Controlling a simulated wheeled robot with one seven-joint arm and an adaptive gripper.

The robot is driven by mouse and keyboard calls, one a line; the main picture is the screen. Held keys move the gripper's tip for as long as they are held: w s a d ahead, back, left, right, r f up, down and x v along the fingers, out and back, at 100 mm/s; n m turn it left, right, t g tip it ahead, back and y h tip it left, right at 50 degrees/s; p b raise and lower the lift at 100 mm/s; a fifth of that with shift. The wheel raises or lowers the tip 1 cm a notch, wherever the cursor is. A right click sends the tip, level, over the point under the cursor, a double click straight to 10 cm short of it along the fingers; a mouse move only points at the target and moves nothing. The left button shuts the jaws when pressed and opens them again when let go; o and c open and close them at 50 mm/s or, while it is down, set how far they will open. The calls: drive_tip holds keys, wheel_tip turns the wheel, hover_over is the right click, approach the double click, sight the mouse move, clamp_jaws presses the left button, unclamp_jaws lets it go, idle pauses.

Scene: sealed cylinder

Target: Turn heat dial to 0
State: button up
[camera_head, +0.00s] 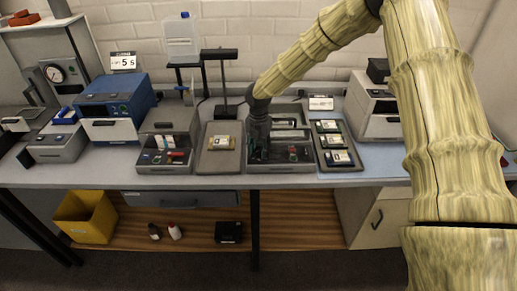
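I cannot clearly make out the heat dial in this view. A blue box (115,92) with a pale front panel and small knob-like marks stands on the left half of the bench. My gripper (258,152) points down over a grey compartment tray (282,168) at the bench's middle, well right of the blue box. Its fingers are dark and small, so I cannot tell whether they are open or hold anything.
A lidded grey box (165,125) and a flat tray (218,162) lie between the blue box and my gripper. A black stand (221,75) and a clear jug (181,35) rise behind. A tray with several cards (345,157) is at right. A yellow bin (85,217) sits below the bench.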

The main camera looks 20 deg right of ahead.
sight(259, 150)
idle(0.3)
wheel_tip(259, 150, up, 12)
drive_tip(key=shift+f, duration=0.1)
idle(0.5)
